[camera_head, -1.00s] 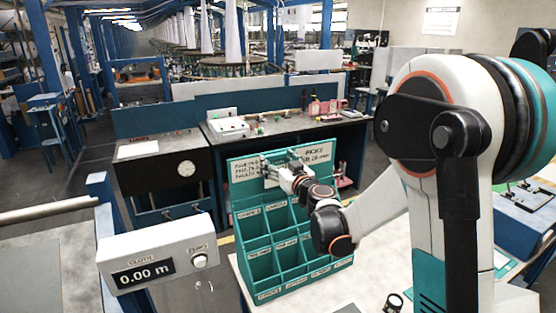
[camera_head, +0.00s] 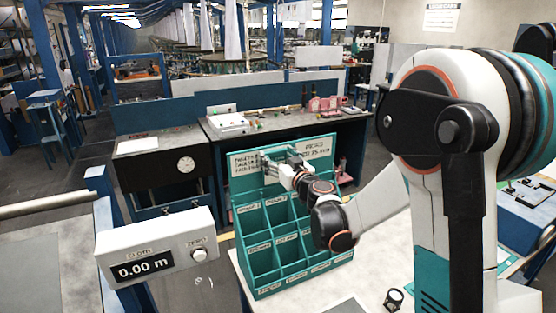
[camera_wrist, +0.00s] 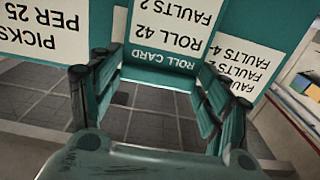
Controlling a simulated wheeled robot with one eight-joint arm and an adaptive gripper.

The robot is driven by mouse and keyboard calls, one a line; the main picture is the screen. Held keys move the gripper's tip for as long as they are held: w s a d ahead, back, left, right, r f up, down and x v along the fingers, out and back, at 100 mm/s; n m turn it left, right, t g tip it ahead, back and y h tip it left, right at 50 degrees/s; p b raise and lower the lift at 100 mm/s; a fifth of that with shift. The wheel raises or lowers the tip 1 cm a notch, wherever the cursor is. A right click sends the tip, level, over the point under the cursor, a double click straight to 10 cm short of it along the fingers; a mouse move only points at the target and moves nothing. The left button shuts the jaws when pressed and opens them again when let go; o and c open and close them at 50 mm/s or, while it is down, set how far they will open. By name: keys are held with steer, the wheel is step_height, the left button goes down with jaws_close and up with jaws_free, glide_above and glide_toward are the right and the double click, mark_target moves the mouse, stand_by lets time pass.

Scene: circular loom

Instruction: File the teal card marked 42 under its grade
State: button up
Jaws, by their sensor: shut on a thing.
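My gripper (camera_wrist: 154,72) is shut on a teal card (camera_wrist: 160,65) in the wrist view. The card appears upside down there, with a white label reading "ROLL 42" and "FAULTS 2" and a strip reading "ROLL CARD". In the head view my gripper (camera_head: 268,163) is in front of the upright back board of a teal sorting rack (camera_head: 259,290). The rack has several open compartments in rows, with small white labels too small to read. The board (camera_head: 322,147) carries white notices about faults and picks per 25. The card cannot be made out clearly in the head view.
A box with a "0.00 m" display (camera_head: 156,249) stands front left of the rack. A workbench (camera_head: 278,124) with small items is behind it.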

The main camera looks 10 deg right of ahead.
steer(key=shift+f+b, duration=1.15)
steer(key=shift+f, duration=0.1)
stand_by(0.6)
steer(key=shift+f+b, duration=1.85)
steer(key=shift+f, duration=0.25)
steer(key=o, duration=1.3)
steer(key=shift+c, duration=0.2)
steer(key=s+d, duration=0.2)
steer(key=s, duration=0.9)
steer(key=shift+s+d, duration=0.15)
steer(key=shift+s, duration=0.25)
